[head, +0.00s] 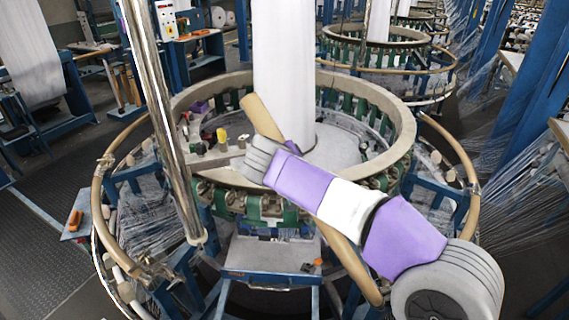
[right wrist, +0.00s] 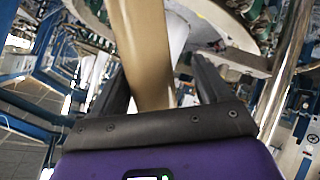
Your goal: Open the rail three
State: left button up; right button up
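A tan curved rail piece (head: 345,258) stands out of line with the loom's outer ring. Its upper end (head: 260,113) is over the loom beside the white fabric column, and its lower end is at the front right. My right arm crosses in front of its middle. My right gripper is hidden behind that arm in the head view. In the right wrist view, the right gripper (right wrist: 163,85) has its dark fingers apart on either side of the tan rail (right wrist: 148,50). A gap shows between the rail and the right-hand finger. My left gripper is not in view.
Fixed tan rails curve round the left (head: 97,205) and right (head: 462,165) sides of the loom. A shiny metal post (head: 165,120) rises at the left. A white fabric column (head: 284,70) stands in the middle. A blue-grey box (head: 270,258) is at the front.

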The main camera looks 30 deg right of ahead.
jog(key=v, duration=0.5)
jog(key=shift+b, duration=0.3)
